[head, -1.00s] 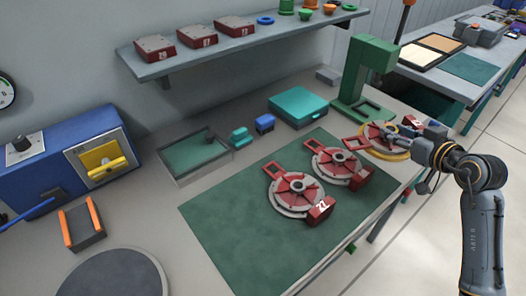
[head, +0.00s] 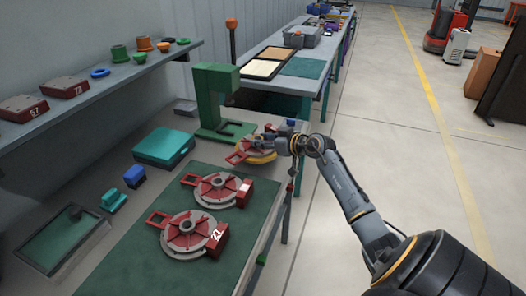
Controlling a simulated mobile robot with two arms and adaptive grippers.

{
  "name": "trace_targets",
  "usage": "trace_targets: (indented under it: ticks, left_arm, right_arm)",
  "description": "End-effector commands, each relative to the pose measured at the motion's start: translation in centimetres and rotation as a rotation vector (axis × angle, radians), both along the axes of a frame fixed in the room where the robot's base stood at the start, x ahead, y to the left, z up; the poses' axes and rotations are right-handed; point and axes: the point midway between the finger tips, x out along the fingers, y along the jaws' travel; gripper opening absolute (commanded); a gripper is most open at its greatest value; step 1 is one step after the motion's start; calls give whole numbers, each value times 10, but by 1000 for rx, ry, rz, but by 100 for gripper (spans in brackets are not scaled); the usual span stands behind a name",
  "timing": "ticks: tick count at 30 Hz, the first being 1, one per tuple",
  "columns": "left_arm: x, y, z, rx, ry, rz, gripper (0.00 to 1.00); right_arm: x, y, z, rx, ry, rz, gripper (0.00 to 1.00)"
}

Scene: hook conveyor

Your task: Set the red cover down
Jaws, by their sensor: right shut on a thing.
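The red cover (head: 246,147) is at the far end of the bench in the head view. It has a loop handle and sits at or just above a yellow ring (head: 262,159). My right gripper (head: 281,145) is shut on it from the right; the fingers hide part of it, and I cannot tell whether it rests on the surface below. Two similar red covers on grey discs lie on the green mat: a nearer one (head: 188,232) and a farther one (head: 217,189). My left gripper is not in view.
A green press-like stand (head: 214,95) is just behind the cover. A teal box (head: 164,147) and a blue block (head: 134,176) lie left of the mat. Red numbered boxes (head: 68,86) stand on the shelf. The floor right of the bench is clear.

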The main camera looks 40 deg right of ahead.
Motion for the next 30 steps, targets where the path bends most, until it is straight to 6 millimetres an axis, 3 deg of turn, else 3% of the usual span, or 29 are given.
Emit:
trace_targets:
  ticks: [7, 15, 26, 27, 30]
  left_arm:
    - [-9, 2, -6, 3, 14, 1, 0]
    - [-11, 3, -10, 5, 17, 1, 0]
    - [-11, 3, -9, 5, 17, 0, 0]
    - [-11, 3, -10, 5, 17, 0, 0]
    - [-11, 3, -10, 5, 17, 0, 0]
  right_arm:
    - [9, -10, -11, 0, -9, -2, 0]
    - [10, -10, -41, 1, -9, -2, 0]
    - [10, -10, -43, -1, -8, -1, 0]
    - [9, -9, -48, 0, 0, 1, 43]
    - [9, -9, -48, 0, 0, 1, 60]
